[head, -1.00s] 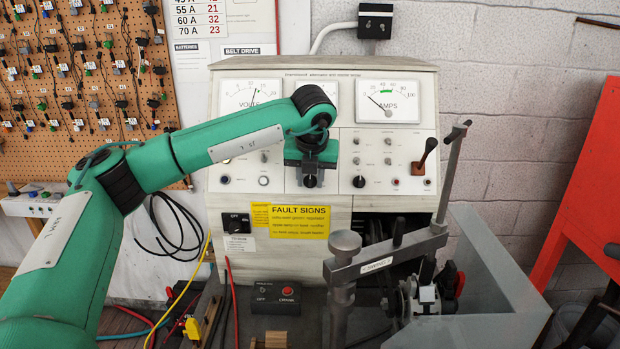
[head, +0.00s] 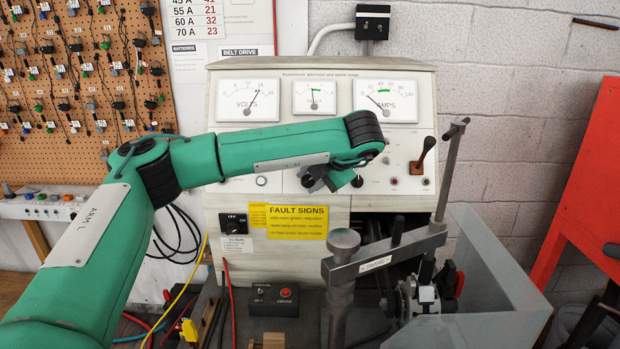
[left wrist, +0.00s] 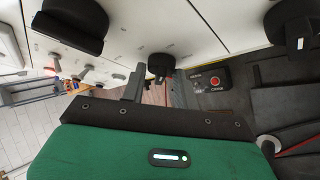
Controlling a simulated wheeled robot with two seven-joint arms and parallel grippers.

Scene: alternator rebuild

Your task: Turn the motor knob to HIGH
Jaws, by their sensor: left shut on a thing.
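A dark knob (head: 308,181) shows just under my left forearm in the head view. My left gripper (head: 325,174) is there, mostly hidden behind my forearm. In the left wrist view, the same black knob (left wrist: 160,65) stands between the two grey fingertips of my left gripper (left wrist: 156,88), which is shut on it. The knob's markings are hidden or too small to read, so I cannot tell its setting. My right gripper is out of view.
A black box with a red button (head: 273,298) sits below. A yellow fault sign (head: 297,221) is under the panel.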

